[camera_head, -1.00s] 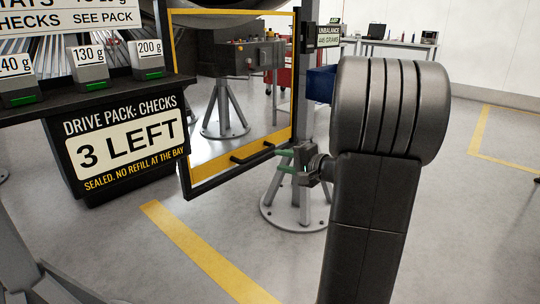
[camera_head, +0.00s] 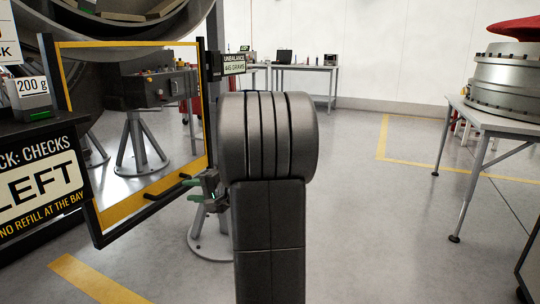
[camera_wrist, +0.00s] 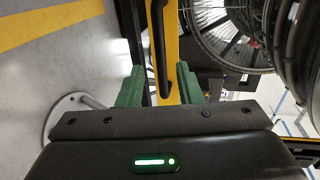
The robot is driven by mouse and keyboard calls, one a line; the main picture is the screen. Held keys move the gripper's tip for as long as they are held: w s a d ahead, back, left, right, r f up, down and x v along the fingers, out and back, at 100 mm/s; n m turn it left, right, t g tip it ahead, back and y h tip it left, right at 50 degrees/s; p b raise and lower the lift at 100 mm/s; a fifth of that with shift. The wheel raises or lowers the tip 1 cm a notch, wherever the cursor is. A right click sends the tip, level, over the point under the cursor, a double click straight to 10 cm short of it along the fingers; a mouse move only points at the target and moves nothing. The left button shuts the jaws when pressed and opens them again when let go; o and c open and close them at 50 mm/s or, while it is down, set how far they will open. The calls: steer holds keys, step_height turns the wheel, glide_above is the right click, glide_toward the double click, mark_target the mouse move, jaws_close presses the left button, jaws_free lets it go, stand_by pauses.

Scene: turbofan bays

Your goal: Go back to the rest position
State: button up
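My gripper (camera_head: 207,191) shows in the head view just left of my dark arm, close to the lower right corner of a yellow-edged guard frame (camera_head: 148,200). The yellow edge (camera_wrist: 166,50) of the frame and a black handle (camera_wrist: 158,30) show beyond the gap. I cannot tell how far the fingers are from the frame. My arm's links hide part of the gripper's wrist side in the head view.
A black stand with a "LEFT" sign (camera_head: 42,190) and a 200 g weight box (camera_head: 29,97) is at the left. A bench (camera_head: 493,118) bearing an engine casing (camera_head: 507,82) stands at the right. A far table (camera_head: 307,68) is at the back. Open floor lies right of my arm.

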mark_target(173, 189)
steer(key=b+x, duration=0.1)
steer(key=x, duration=0.7)
steer(key=shift+w+a+b, duration=0.2)
steer(key=shift+a+b, duration=0.1)
steer(key=shift+a, duration=0.05)
steer(key=shift+r, duration=0.1)
steer(key=shift+s+d, duration=0.1)
steer(key=shift+d, duration=0.05)
